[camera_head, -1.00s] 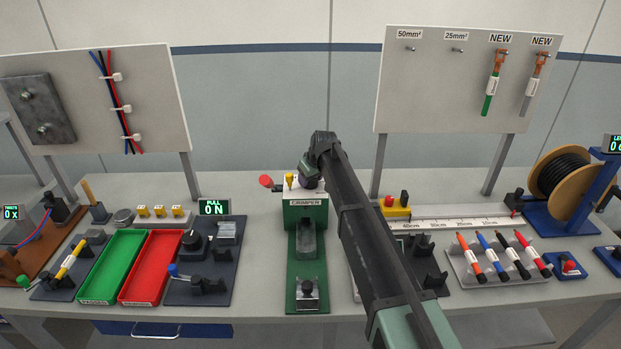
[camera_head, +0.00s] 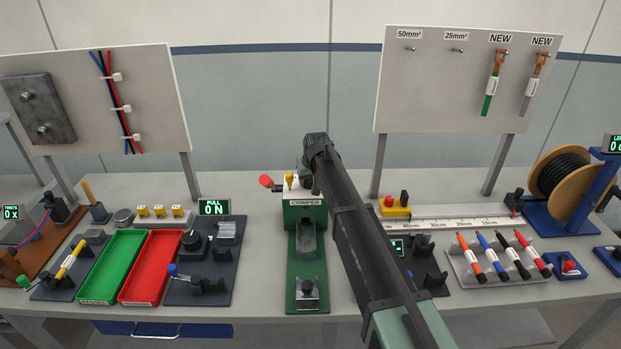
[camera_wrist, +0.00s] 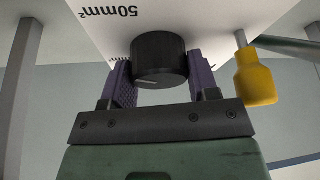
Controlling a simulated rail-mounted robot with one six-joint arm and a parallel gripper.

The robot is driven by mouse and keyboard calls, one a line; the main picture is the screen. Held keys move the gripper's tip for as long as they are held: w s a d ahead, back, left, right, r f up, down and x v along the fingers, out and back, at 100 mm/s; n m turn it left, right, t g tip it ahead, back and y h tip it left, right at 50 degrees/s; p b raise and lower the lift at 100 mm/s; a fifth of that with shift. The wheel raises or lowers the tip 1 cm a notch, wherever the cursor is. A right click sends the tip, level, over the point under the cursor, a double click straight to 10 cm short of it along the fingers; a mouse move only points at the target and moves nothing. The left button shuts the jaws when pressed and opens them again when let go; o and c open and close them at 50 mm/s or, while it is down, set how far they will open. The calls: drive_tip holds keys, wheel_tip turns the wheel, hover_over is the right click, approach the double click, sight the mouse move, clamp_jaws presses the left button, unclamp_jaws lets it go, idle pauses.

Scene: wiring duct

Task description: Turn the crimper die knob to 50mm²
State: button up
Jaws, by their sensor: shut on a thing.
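The green crimper (camera_head: 304,215) stands in the middle of the bench, with a white top block and a red-tipped lever. In the wrist view its black die knob (camera_wrist: 158,59) sits below a white face printed "50mm²" (camera_wrist: 122,12), with a second marking partly hidden behind the knob. A pale pointer line shows on the knob's lower edge. My gripper (camera_wrist: 158,82) has its two purple-padded fingers on either side of the knob, shut on it. In the head view my arm hides the knob and the gripper's fingers.
A yellow knob-like part (camera_wrist: 256,78) hangs close beside the gripper in the wrist view. A red tray (camera_head: 152,268) and a green tray (camera_head: 113,266) lie left of the crimper. A rack of coloured cables (camera_head: 497,258) stands to the right.

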drive_tip(key=o, duration=0.9)
drive_tip(key=p+v, duration=1)
drive_tip(key=shift+s+r, duration=0.15)
drive_tip(key=shift+r, duration=0.25)
drive_tip(key=shift+s+d+f+m+g+h+b, duration=0.25)
drive_tip(key=shift+s+d+f+m+g+b, duration=0.75)
drive_tip(key=shift+s+d, duration=4)
drive_tip(key=shift+s+d+f+m+g+h+b, duration=0.35)
drive_tip(key=shift+s+d+f+b, duration=1.9)
drive_tip(key=shift+s, duration=5)
drive_tip(key=shift+s+d+f+m+g+h+b, duration=0.3)
drive_tip(key=shift+s+d+f+m+g, duration=0.6)
drive_tip(key=shift+s+d, duration=4.4)
